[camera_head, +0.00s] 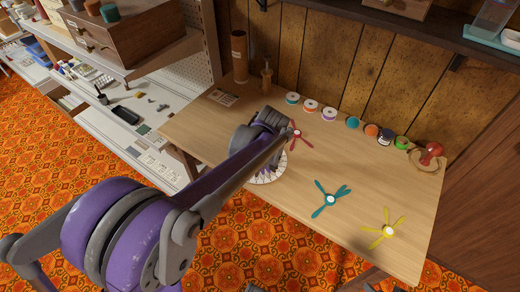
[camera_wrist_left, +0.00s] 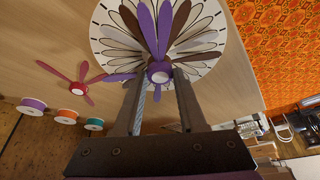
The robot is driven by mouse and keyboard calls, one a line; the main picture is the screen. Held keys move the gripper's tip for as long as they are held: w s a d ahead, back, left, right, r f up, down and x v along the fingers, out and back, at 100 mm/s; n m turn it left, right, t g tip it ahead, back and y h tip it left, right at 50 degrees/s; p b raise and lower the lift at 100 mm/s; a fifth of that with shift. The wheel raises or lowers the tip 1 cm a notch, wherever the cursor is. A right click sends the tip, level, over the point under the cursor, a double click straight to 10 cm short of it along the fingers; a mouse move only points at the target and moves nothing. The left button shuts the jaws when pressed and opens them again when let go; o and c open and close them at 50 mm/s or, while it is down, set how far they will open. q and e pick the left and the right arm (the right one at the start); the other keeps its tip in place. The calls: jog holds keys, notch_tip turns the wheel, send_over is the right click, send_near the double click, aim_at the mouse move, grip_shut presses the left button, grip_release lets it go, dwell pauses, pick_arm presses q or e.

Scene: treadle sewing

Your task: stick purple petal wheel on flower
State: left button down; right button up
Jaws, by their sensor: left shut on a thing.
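The purple petal wheel (camera_wrist_left: 147,28) has long purple petals and a round hub with a pale centre. My left gripper (camera_wrist_left: 160,84) is shut on its hub, over the flower. The flower is a white round disc (camera_wrist_left: 218,62) with outlined petals, and brown petals (camera_wrist_left: 180,20) show between the purple ones. I cannot tell whether the wheel touches the disc. In the head view, only part of the disc's edge (camera_head: 268,174) shows under my left arm, and the wheel is hidden. My right gripper is not in view.
A red petal wheel (camera_head: 297,134), a teal one (camera_head: 330,199) and a yellow one (camera_head: 388,231) lie on the wooden table (camera_head: 320,165). Several spools (camera_head: 352,122) and a red rounded object (camera_head: 431,153) line the back edge.

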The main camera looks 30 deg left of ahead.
pick_arm(q)
jog(key=shift+c, duration=2)
grip_release()
jog(key=p+v, duration=0.2)
jog(key=v, duration=0.9)
jog(key=s+d+m+t+h+p, duration=0.1)
jog(key=s+d+m+p, duration=0.2)
jog(key=s, duration=0.6)
jog(key=s+d+m+t+h+p, duration=0.1)
jog(key=s+d+m+p, duration=0.3)
jog(key=s, duration=0.5)
jog(key=m+h, duration=0.1)
jog(key=m, duration=0.1)
jog(key=shift+s+m, duration=0.25)
jog(key=shift+m, duration=0.05)
jog(key=shift+d+r, duration=0.1)
